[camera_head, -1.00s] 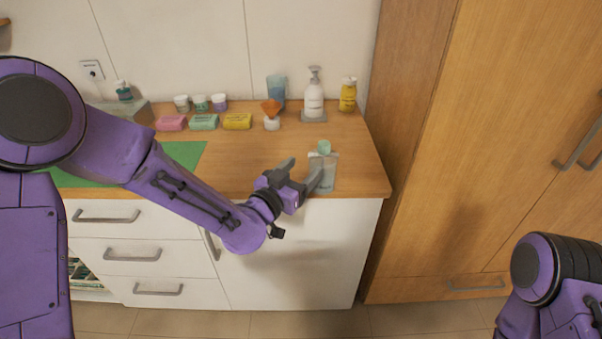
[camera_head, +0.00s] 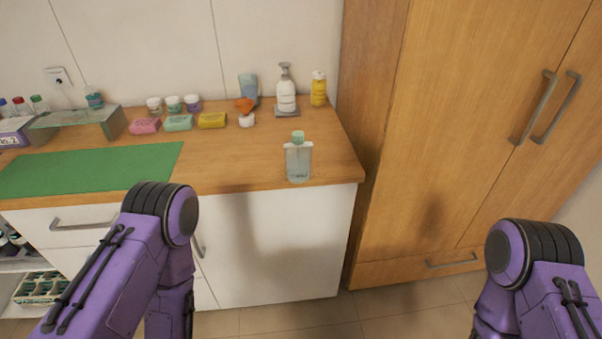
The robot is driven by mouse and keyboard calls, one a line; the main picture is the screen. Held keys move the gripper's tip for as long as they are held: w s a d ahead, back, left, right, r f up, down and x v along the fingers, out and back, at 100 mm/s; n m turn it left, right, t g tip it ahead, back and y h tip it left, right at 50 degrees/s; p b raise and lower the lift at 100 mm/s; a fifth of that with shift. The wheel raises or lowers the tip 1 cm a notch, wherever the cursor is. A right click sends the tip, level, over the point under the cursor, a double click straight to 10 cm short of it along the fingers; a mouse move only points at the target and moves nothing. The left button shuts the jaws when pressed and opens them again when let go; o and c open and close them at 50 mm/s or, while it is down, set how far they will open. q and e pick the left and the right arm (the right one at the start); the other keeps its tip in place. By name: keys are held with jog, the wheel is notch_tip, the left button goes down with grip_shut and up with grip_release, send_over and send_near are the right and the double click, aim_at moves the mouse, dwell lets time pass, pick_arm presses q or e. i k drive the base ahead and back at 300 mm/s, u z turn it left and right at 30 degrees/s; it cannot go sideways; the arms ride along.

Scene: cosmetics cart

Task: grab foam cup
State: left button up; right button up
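I cannot tell for sure which item is the foam cup. A translucent bottle or cup (camera_head: 298,164) with a pale green top (camera_head: 298,136) stands upright near the front right of the wooden counter. Behind it is a small white item with an orange top (camera_head: 244,105). A blue translucent cup (camera_head: 248,86) stands at the back. Only upper parts of my two purple arms show, at lower left and lower right. Neither gripper is in view, and nothing touches the translucent bottle.
A white pump bottle (camera_head: 286,94) and a yellow bottle (camera_head: 319,90) stand at the back right. Several soap bars and small jars line the back. A green mat (camera_head: 90,172) lies at left. A tall wooden cabinet (camera_head: 440,130) borders the counter's right.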

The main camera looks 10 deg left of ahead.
aim_at(298, 167)
jog(key=k, duration=0.35)
jog(key=u, duration=1)
jog(key=i, duration=0.9)
jog(key=z, duration=2.1)
